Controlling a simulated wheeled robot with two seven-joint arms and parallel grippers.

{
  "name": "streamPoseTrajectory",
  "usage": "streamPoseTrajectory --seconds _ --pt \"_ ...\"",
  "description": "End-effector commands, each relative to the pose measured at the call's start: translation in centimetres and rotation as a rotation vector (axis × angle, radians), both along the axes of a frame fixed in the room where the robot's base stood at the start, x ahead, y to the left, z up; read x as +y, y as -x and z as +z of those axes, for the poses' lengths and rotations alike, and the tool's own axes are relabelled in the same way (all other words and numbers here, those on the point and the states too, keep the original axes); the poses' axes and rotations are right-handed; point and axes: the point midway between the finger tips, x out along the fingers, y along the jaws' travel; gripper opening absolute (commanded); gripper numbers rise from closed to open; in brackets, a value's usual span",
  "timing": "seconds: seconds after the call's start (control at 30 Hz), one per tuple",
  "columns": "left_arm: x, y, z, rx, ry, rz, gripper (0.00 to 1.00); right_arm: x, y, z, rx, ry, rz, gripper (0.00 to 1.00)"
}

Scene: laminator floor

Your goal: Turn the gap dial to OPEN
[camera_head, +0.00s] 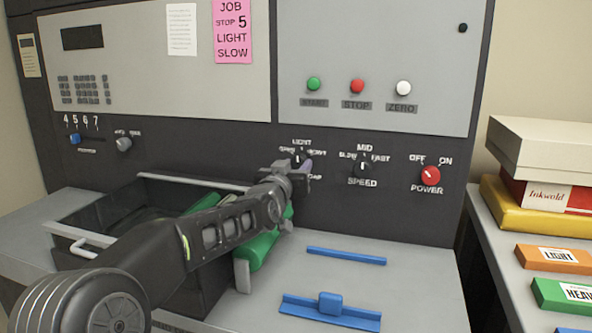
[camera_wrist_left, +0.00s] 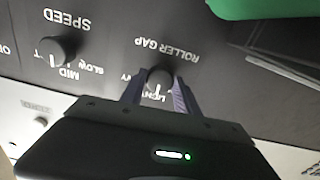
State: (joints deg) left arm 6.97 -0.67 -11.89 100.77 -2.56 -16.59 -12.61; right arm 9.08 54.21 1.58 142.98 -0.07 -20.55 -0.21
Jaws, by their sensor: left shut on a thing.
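The gap dial is a small dark knob (camera_head: 297,160) on the black panel, under the word LIGHT. The gripper partly covers it and its lettering. In the wrist view the knob (camera_wrist_left: 160,76) sits beside the upside-down words ROLLER GAP. My left gripper (camera_head: 304,167) reaches the panel there and is shut on the dial, one finger on each side of it; the fingers also show in the wrist view (camera_wrist_left: 158,92). The word at the dial's left is too blurred to read surely, and which mark the pointer meets I cannot tell. My right gripper is not in view.
The SPEED dial (camera_head: 363,167) and red POWER dial (camera_head: 430,175) are right of the gap dial. A black tray (camera_head: 110,215) and green roller-like part (camera_head: 258,248) lie below my arm. Blue pieces (camera_head: 330,308) lie on the grey shelf. Boxes (camera_head: 540,150) stand at right.

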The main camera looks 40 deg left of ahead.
Motion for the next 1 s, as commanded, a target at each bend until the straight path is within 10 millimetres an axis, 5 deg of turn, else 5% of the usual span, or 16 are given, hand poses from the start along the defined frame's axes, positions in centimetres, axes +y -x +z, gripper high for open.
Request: streamPoseTrajectory --seconds 0.5,1.0 --pt "-0.1 -0.1 -0.4 -0.129 0.368 -0.001 0.0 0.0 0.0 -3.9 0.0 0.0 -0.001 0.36" --pt "-0.2 -0.1 -0.1 -0.273 0.786 -0.001 0.0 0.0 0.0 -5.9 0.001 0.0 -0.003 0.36"
